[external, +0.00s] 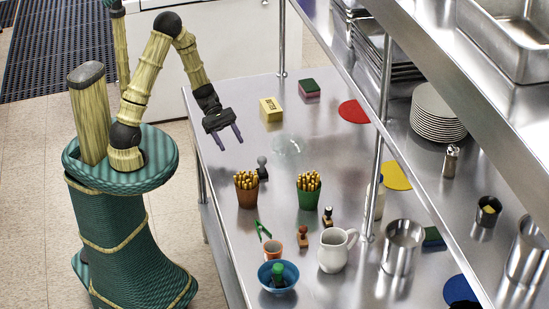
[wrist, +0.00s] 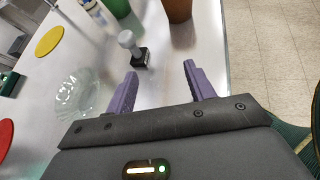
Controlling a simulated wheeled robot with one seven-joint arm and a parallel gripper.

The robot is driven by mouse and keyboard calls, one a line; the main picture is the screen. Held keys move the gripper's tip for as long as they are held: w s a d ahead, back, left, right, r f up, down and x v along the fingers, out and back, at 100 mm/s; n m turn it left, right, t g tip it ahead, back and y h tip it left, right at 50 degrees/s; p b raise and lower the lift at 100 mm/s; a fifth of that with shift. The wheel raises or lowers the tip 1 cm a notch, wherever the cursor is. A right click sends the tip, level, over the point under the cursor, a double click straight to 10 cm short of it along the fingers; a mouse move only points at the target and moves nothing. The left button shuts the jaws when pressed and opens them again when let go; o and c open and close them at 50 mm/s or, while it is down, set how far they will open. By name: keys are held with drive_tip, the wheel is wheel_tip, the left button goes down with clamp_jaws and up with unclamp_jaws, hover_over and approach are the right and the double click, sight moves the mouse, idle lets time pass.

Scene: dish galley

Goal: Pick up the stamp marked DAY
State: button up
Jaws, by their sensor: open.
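No DAY marking is legible on any stamp. A stamp with a grey handle and black base (external: 262,169) stands upright behind the brown cup; it also shows in the wrist view (wrist: 132,50), just beyond my left finger. Other stamps are a dark one with a pale band (external: 327,217), a brown one (external: 303,237), and a green-handled one (external: 279,277) in the blue bowl (external: 265,284). My gripper (external: 231,143) is open and empty above the table's left edge, apart from the grey stamp. Its two purple fingers show in the wrist view (wrist: 160,72).
The brown cup (external: 247,196) and green cup (external: 309,197) hold several yellow sticks. A clear glass dish (external: 288,146) lies near the grey stamp. A yellow box (external: 271,110), a sponge (external: 309,90) and a white mug (external: 333,252) stand around. Shelves overhang the right side.

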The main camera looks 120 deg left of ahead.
drive_tip(key=a+n, duration=0.1)
drive_tip(key=s+a+n+t+y, duration=0.1)
drive_tip(key=a+t, duration=0.1)
drive_tip(key=a, duration=0.1)
drive_tip(key=shift+s+r+n+y, duration=0.2)
drive_tip(key=shift+s+n+y, duration=0.15)
drive_tip(key=shift+n+y, duration=0.05)
drive_tip(key=shift+w, duration=0.15)
approach(261, 172)
drive_tip(key=w, duration=0.4)
drive_tip(key=shift+w+d+f, duration=0.1)
drive_tip(key=shift+w+f, duration=0.15)
drive_tip(key=shift+f, duration=0.1)
drive_tip(key=shift+d+x, duration=0.15)
drive_tip(key=shift+x, duration=1.15)
drive_tip(key=shift+d+x, duration=0.15)
drive_tip(key=shift+x, duration=1.15)
drive_tip(key=shift+s+f, duration=0.15)
